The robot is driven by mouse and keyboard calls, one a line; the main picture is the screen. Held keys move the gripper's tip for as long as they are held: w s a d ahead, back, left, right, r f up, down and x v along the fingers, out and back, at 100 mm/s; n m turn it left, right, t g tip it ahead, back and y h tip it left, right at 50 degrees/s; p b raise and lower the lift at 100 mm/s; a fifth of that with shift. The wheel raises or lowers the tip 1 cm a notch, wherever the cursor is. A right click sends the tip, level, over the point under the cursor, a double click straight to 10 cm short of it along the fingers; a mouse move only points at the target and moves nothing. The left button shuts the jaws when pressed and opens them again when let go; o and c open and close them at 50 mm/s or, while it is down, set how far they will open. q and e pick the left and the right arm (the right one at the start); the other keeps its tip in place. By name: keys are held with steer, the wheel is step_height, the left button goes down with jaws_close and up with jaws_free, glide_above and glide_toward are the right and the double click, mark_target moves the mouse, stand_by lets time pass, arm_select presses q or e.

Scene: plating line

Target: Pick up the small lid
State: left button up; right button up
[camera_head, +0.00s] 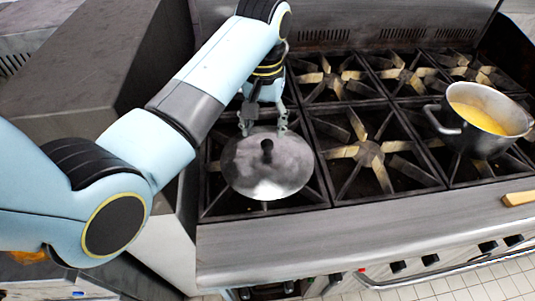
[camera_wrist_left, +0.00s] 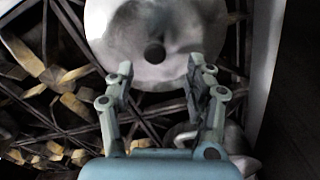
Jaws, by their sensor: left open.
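The small lid (camera_head: 267,165) is a round, shiny metal disc with a dark knob (camera_head: 267,146) at its centre. It lies over the front left burner of the stove. My left gripper (camera_head: 264,128) is open and empty, just behind the knob near the lid's far edge in the head view. In the left wrist view the lid (camera_wrist_left: 155,35) is at the top, and its knob (camera_wrist_left: 154,53) shows ahead of the gap between the open fingertips (camera_wrist_left: 158,72). The fingers appear apart from the knob. My right gripper is not in view.
The stove (camera_head: 350,225) has several black grates with brass-coloured burners. A metal pot (camera_head: 480,143) with yellow contents stands at the right. A wooden piece (camera_head: 519,198) lies on the front edge at the far right. A dark grey counter block (camera_head: 95,65) stands to the left.

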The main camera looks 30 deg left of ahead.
mark_target(267, 142)
arm_select(q)
steer(key=shift+w+f, duration=0.15)
steer(key=shift+f, duration=0.25)
steer(key=f, duration=0.2)
steer(key=f+p, duration=0.1)
steer(key=shift+d+f, duration=0.35)
steer(key=shift+f, duration=0.6)
steer(key=c, duration=1.1)
jaws_close()
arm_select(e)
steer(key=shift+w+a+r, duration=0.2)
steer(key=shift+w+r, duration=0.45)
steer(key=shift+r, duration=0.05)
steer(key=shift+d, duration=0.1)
